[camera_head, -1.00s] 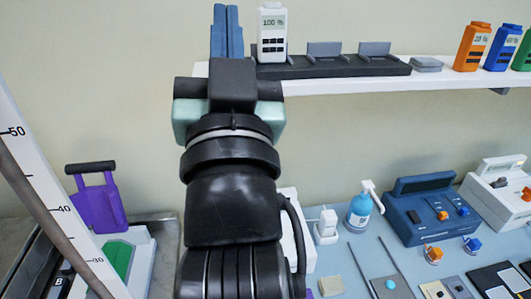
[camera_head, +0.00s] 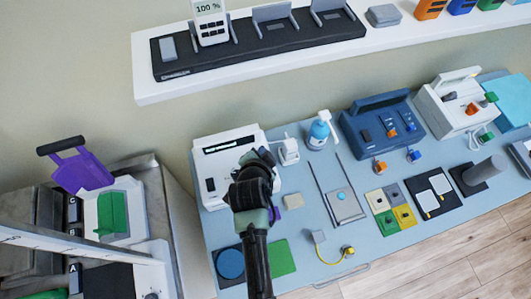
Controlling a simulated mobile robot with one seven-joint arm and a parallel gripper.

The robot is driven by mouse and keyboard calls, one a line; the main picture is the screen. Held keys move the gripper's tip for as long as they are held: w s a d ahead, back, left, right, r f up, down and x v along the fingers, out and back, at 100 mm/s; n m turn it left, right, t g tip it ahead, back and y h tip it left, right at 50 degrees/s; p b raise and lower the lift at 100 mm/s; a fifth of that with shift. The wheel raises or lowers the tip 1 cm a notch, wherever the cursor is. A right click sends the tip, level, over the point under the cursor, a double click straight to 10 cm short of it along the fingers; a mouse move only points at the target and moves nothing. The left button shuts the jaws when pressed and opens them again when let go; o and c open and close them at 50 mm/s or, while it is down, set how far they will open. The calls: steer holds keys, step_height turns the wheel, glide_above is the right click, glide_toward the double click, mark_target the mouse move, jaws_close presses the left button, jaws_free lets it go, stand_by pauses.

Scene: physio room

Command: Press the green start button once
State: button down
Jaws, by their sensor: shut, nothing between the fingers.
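No green button can be made out for certain in the head view. A white device (camera_head: 219,172) with a dark display stands on the blue-grey table, and my arm covers its lower right part. Any button there is hidden. My black arm rises from the bottom edge and ends in front of this device. My gripper's fingers do not show; they are hidden behind the arm links.
A blue device (camera_head: 382,130), a pump bottle (camera_head: 318,134) and coloured tiles (camera_head: 388,207) share the table (camera_head: 300,222). A white shelf (camera_head: 150,88) with a dark charging rack (camera_head: 265,50) hangs above. A purple-handled item (camera_head: 82,170) and a green-flapped white box (camera_head: 118,215) stand left.

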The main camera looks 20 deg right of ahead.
step_height(320, 180, down, 9)
steer(key=b, duration=0.7)
steer(key=shift+r+b, duration=0.15)
steer(key=shift+b, duration=0.15)
stand_by(1.8)
steer(key=shift+f+b, duration=0.4)
steer(key=shift+f+b, duration=0.5)
stand_by(0.5)
stand_by(0.3)
steer(key=shift+s+r+p, duration=0.1)
steer(key=shift+r+p, duration=0.7)
steer(key=shift+r, duration=0.1)
